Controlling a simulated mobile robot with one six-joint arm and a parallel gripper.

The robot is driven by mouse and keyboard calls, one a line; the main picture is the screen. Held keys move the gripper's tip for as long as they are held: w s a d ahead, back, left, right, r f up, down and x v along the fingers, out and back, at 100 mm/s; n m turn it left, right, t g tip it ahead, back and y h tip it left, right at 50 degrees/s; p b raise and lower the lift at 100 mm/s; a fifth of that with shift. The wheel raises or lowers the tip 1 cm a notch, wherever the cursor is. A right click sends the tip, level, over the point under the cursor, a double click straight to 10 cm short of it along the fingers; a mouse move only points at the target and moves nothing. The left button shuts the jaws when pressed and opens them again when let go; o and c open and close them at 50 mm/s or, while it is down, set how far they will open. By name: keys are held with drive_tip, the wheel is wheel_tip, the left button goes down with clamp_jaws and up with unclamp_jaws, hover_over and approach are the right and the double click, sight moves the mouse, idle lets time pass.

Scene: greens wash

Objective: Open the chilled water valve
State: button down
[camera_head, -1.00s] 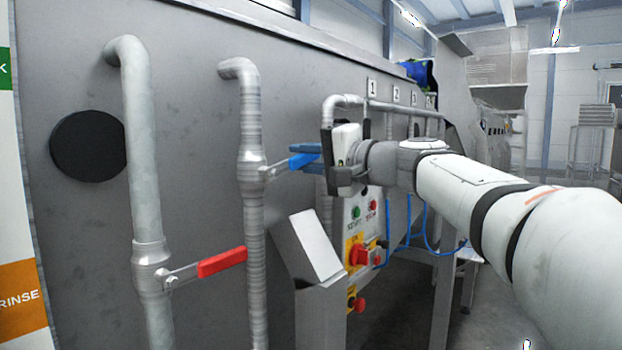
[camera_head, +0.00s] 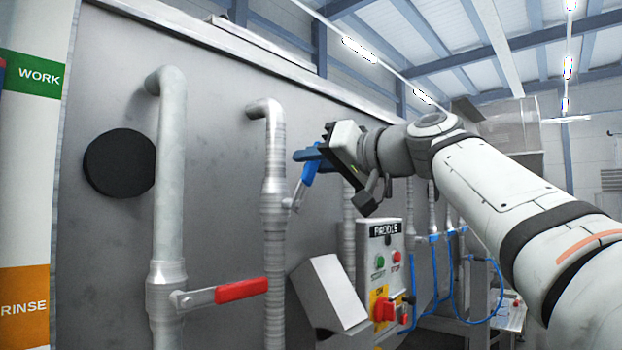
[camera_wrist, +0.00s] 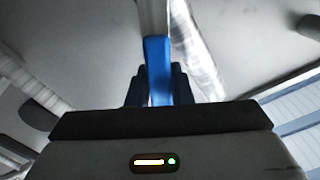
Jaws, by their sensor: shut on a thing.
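The blue valve lever (camera_head: 309,173) sits on the second pipe (camera_head: 273,215) in the head view. It slants steeply upward and to the right from the valve body. My gripper (camera_head: 317,156) is shut on the lever's upper part. In the wrist view, the blue lever (camera_wrist: 158,58) stands between the two dark fingers of my gripper (camera_wrist: 159,88). The lever's outer end is partly hidden by the gripper.
A red lever (camera_head: 241,289) points right from the left pipe (camera_head: 170,200), nearly level. A grey sloped box (camera_head: 332,292) and a control panel (camera_head: 380,275) with buttons stand below my gripper. A black disc (camera_head: 119,166) is on the steel wall.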

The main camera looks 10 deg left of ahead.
drive_tip(key=shift+s+a+n+b, duration=0.25)
drive_tip(key=shift+s+n+b, duration=0.05)
drive_tip(key=shift+n, duration=0.3)
drive_tip(key=c, duration=1.3)
unclamp_jaws()
drive_tip(key=shift+r, duration=0.15)
drive_tip(key=shift+s, duration=0.1)
drive_tip(key=shift+d, duration=0.1)
drive_tip(key=shift+b+v, duration=0.75)
drive_tip(key=shift+v, duration=3.1)
drive_tip(key=shift+c, duration=0.2)
